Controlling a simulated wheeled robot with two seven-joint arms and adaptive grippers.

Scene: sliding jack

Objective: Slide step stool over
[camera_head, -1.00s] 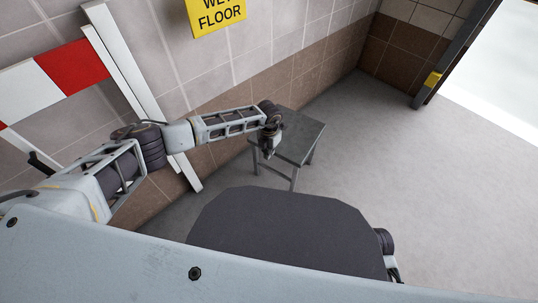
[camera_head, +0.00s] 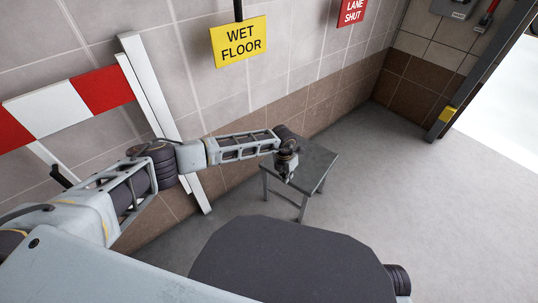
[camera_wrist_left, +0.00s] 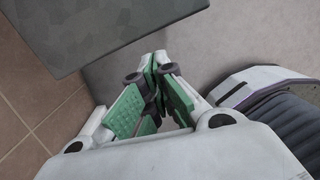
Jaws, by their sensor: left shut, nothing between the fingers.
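The step stool (camera_head: 316,163) is a small grey, square-topped stool standing upright on the floor near the tiled wall in the head view. Its grey top (camera_wrist_left: 105,28) fills the upper left of the left wrist view. My left gripper (camera_head: 286,177) is at the stool's near left side, with its wrist overlapping the top in the picture. In the left wrist view its green-padded fingers (camera_wrist_left: 155,72) are shut and empty, just beside the stool's edge. I cannot tell whether they touch it. My right gripper is not in view.
A red and white barrier (camera_head: 85,98) with a white post leans along the left wall. A yellow wet floor sign (camera_head: 238,42) hangs above. Open grey floor (camera_head: 420,210) lies right of the stool, towards a doorway with a dark frame (camera_head: 470,75).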

